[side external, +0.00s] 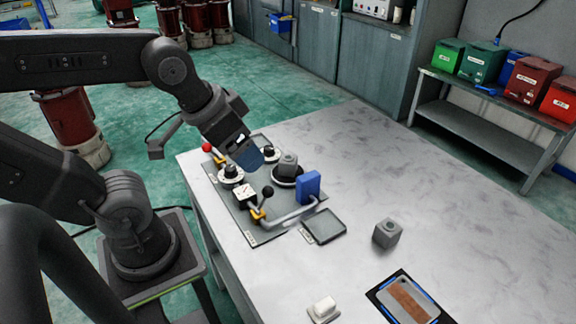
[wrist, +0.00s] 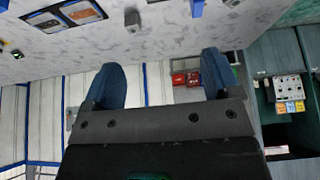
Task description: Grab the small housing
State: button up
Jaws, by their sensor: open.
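A small grey block-shaped housing (side external: 387,233) with a round feature on top stands alone on the bare table, right of the mat. A similar grey block (side external: 288,163) sits on a black round base on the mat. I cannot tell for certain which is the small housing. My gripper (side external: 248,157) hangs over the mat's far part, left of both blocks, and touches neither. In the wrist view, its blue fingers (wrist: 161,70) are wide apart with nothing between them. A grey block also shows near the top edge of the wrist view (wrist: 132,20).
A blue block (side external: 308,186), a bent grey bar (side external: 292,217) and black-knobbed parts occupy the grey mat (side external: 262,236). A shallow grey tray (side external: 324,226), a white block (side external: 323,308) and a blue-edged panel (side external: 408,300) lie nearby. The table's far right is clear.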

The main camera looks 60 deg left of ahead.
jog(key=w+a+f+n+y, duration=0.1)
jog(key=w+a+n, duration=0.25)
jog(key=w, duration=0.25)
jog(key=n+g+y, duration=0.2)
jog(key=n+g, duration=0.1)
jog(key=n, duration=0.3)
send_near(288, 158)
jog(key=x, duration=0.6)
jog(key=shift+f, duration=0.25)
jog(key=shift+x, duration=3)
jog(key=shift+w+a, duration=0.1)
jog(key=shift+w, duration=0.05)
jog(key=shift+c, duration=0.5)
jog(key=shift+r, duration=0.1)
jog(key=c, duration=1.1)
